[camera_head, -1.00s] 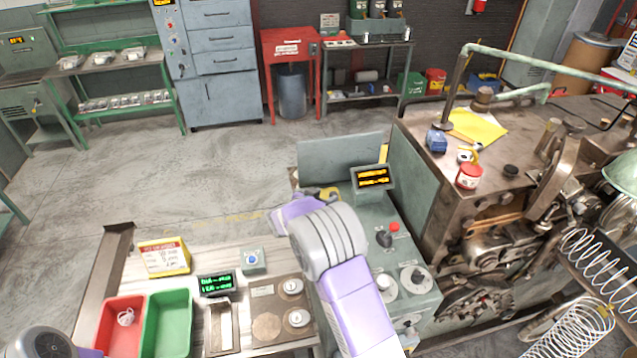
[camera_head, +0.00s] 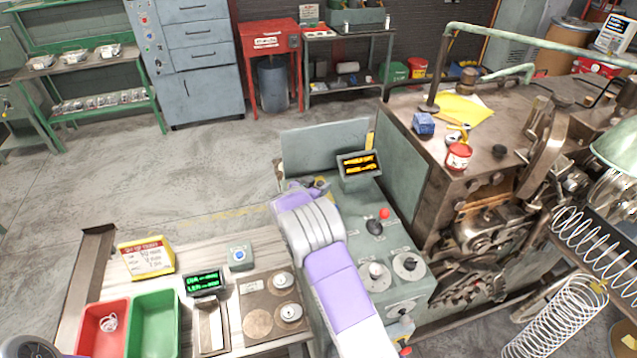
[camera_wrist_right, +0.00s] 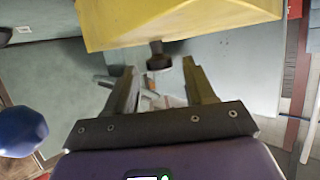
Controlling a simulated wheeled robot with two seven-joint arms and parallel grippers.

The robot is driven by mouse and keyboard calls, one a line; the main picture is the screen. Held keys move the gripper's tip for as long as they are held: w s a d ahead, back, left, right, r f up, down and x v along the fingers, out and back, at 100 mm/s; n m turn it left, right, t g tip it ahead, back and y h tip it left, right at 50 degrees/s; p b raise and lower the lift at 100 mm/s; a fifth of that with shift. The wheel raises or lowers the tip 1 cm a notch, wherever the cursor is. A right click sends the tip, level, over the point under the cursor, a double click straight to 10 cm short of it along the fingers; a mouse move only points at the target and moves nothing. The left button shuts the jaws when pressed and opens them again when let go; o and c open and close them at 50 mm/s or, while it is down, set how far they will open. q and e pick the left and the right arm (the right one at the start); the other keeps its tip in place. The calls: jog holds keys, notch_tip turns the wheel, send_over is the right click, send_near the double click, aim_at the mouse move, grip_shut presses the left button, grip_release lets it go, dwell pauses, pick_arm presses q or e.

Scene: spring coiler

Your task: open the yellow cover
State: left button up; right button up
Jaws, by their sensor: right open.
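The yellow cover (camera_wrist_right: 180,25) fills the top of the right wrist view, with its lower edge facing me. A dark knob (camera_wrist_right: 158,58) shows just below that edge. My right gripper (camera_wrist_right: 160,80) is open and empty, its two fingers pointing toward the cover and knob. My left gripper is not in view.
A lit display (camera_head: 360,163) and a red button (camera_head: 384,213) are on the console right of my arm. The coiling machine (camera_head: 480,210) stands further right. A bench with a red bin (camera_head: 88,325) and a green bin (camera_head: 152,312) is at the left.

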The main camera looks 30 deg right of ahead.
jog(key=shift+w+d+f, duration=0.25)
jog(key=shift+d, duration=0.15)
jog(key=shift+c, duration=0.3)
grip_shut()
